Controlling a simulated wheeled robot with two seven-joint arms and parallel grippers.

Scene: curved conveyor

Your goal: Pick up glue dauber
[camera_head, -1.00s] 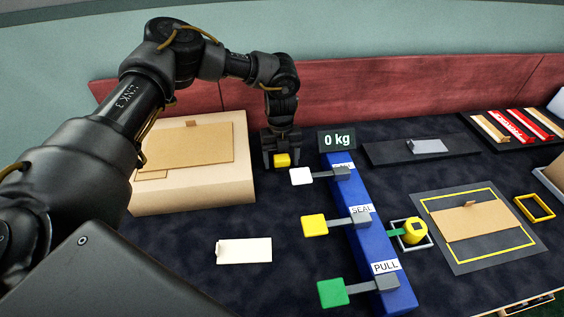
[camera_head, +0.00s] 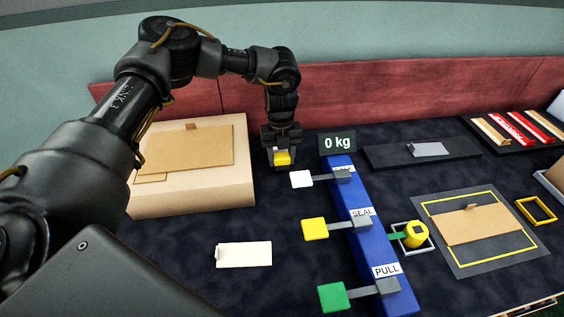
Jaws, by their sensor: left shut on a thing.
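My left gripper (camera_head: 282,156) is at the back of the table, between the cardboard box and the blue bar. It is shut on a small yellow piece (camera_head: 282,159), which I take for the glue dauber. The fingers hide part of it, so its full shape cannot be told. The held piece appears slightly above the dark table top. My right gripper is not in view.
A cardboard box (camera_head: 190,190) stands left of the gripper. A blue bar (camera_head: 375,238) with white, yellow and green paddles lies to the right, below a "0 kg" display (camera_head: 338,143). A yellow cylinder (camera_head: 414,234) sits in a grey frame.

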